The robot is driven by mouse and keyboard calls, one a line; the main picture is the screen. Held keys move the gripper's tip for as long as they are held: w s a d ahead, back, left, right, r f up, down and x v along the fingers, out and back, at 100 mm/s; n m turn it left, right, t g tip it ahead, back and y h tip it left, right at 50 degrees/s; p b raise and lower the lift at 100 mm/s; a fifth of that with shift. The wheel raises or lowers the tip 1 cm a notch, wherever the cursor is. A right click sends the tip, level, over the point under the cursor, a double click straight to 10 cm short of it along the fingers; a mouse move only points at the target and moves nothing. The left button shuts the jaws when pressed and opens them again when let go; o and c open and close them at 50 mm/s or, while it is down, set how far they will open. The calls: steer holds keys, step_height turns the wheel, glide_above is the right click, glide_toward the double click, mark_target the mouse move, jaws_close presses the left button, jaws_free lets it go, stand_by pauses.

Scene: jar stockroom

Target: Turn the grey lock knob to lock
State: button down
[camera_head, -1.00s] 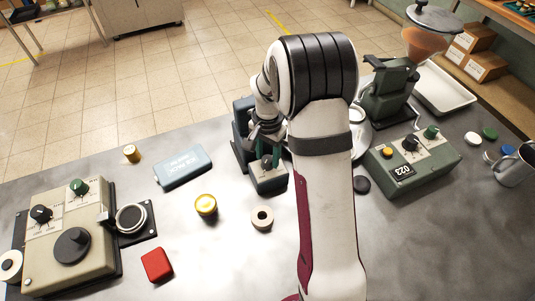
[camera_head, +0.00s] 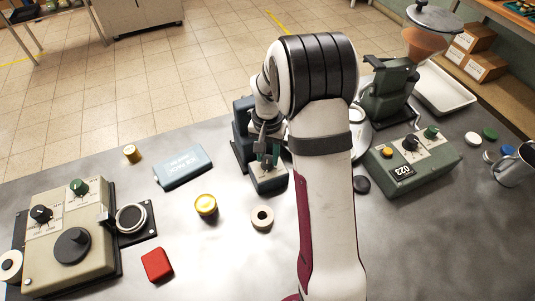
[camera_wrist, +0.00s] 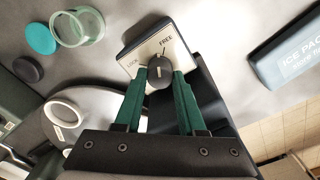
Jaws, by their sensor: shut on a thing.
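The grey lock knob (camera_wrist: 159,73) is dark and round, on a pale plate marked LOCK and FREE, in the wrist view. In the head view my gripper (camera_head: 267,160) is over the box and mostly hides the knob. A small light mark shows on the knob, but I cannot tell surely which label it points to.
A blue ice pack (camera_head: 183,166), yellow-topped jar (camera_head: 206,204), pale ring (camera_head: 262,217) and red block (camera_head: 157,264) lie to the left. A beige control box (camera_head: 70,240) stands far left. A green box with a display (camera_head: 412,165) stands right of my arm.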

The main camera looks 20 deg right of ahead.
mark_target(267, 159)
steer(key=n, duration=1.4)
steer(key=shift+n, duration=0.3)
stand_by(0.4)
steer(key=c, duration=0.5)
jaws_free()
step_height(267, 159, up, 16)
